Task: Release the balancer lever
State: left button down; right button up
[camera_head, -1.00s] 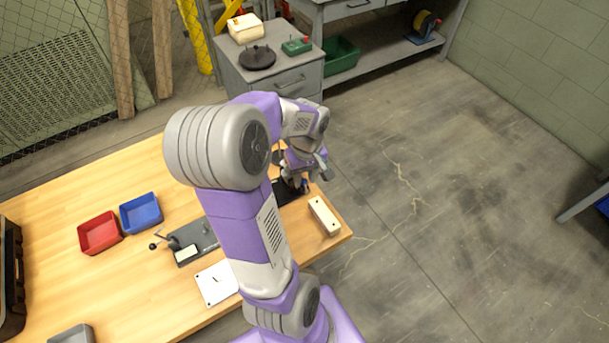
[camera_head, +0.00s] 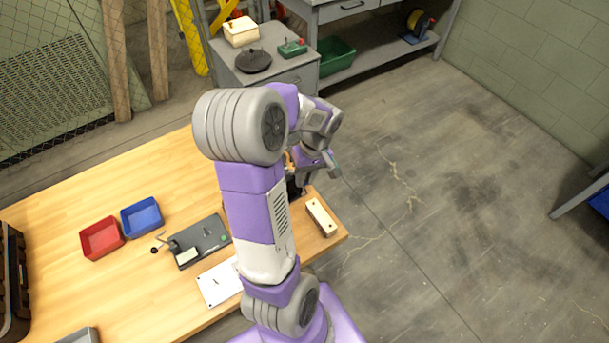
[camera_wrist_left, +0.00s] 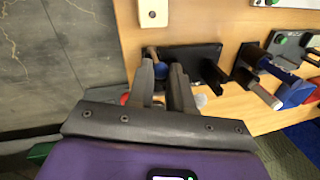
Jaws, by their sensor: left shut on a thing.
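A black fixture (camera_wrist_left: 205,57) stands near the table's right end. In the left wrist view, a blue handle part (camera_wrist_left: 159,71) rises beside it between my fingers, and I take it for the balancer lever. My left gripper (camera_wrist_left: 166,78) is shut on this lever, with the fingers hiding most of it. In the head view my left gripper (camera_head: 314,170) hangs over the right end of the table, and my arm covers most of the fixture (camera_head: 293,186). My right gripper is in neither view.
A white block (camera_head: 321,217) lies at the table's right edge. A grey plate with a small ball-ended lever (camera_head: 207,237), a white plate (camera_head: 219,283), a blue bin (camera_head: 142,215) and a red bin (camera_head: 101,239) lie left of my arm. A grey cabinet (camera_head: 275,75) stands behind.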

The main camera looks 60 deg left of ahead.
pick_arm(q)
jog(key=c, duration=1)
grip_release()
jog(key=p+v, duration=0.2)
jog(key=v, duration=0.5)
jog(key=shift+w+r+p, duration=0.1)
jog(key=shift+r+p, duration=0.25)
jog(key=shift+f, duration=0.1)
